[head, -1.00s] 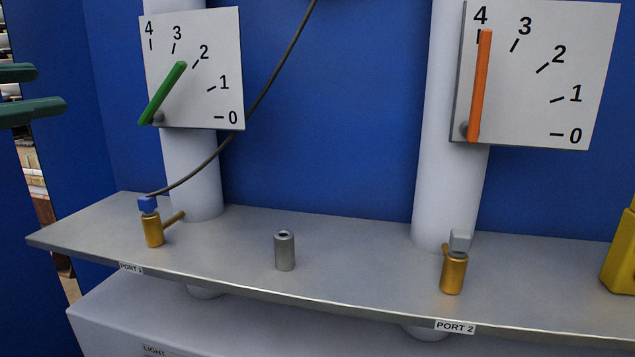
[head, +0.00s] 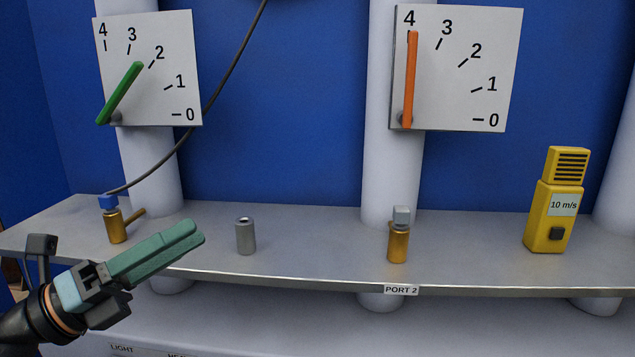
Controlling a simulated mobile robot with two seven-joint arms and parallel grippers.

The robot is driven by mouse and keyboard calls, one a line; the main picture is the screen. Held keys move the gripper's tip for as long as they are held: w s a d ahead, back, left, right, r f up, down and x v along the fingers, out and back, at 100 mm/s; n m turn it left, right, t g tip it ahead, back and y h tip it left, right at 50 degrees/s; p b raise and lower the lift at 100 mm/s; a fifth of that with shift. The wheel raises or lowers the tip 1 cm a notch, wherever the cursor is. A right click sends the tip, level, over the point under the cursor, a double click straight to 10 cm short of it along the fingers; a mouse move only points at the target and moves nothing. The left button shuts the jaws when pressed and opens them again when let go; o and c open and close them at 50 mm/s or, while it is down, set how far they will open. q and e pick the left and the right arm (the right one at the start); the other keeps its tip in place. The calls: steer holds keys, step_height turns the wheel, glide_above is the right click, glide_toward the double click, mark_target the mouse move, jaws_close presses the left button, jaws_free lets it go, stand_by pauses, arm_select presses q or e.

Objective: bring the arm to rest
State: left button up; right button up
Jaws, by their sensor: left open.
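My left gripper (head: 195,236) comes in from the lower left in the head view, with green fingers pointing up and to the right. The fingers lie close together with nothing seen between them, in front of the shelf's front edge. In the picture it sits between the brass valve with the blue cap (head: 115,222) and the small grey cylinder (head: 245,237). It appears apart from both. My right gripper is not in view.
The grey shelf (head: 310,255) also bears a brass valve with a grey cap (head: 399,240) and a yellow meter (head: 556,205) reading 10 m/s. Behind are a green-needle gauge (head: 170,80) and an orange-needle gauge (head: 465,75). A dark cable (head: 215,97) runs to the blue cap.

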arm_select(q)
steer(key=w+a+f+n+t+y, duration=0.1)
steer(key=f+n+t+y, duration=0.1)
steer(key=f+n+y, duration=0.5)
steer(key=w+a+f+n+t+y, duration=0.1)
steer(key=a+f+n+t+y, duration=0.1)
steer(key=f+n, duration=0.85)
steer(key=w+a+f+n+t+y, duration=0.1)
steer(key=f+n+t+y, duration=0.1)
steer(key=f+n+y, duration=0.55)
steer(key=s+d+f+n+g+h, duration=0.1)
steer(key=s+d+f+n+g, duration=0.2)
steer(key=s+f, duration=0.4)
steer(key=s+d+f+n+g, duration=0.25)
steer(key=s+f+n, duration=0.2)
steer(key=f, duration=0.55)
steer(key=s+d+f+n+g+h, duration=0.1)
steer(key=s+d+f+n+g, duration=0.2)
steer(key=s+f, duration=0.4)
steer(key=a+r+y+p, duration=0.1)
steer(key=a+r+p, duration=0.3)
steer(key=r+p, duration=0.7)
steer(key=p, duration=0.6)
steer(key=shift+w+r, duration=0.15)
steer(key=shift+r, duration=0.25)
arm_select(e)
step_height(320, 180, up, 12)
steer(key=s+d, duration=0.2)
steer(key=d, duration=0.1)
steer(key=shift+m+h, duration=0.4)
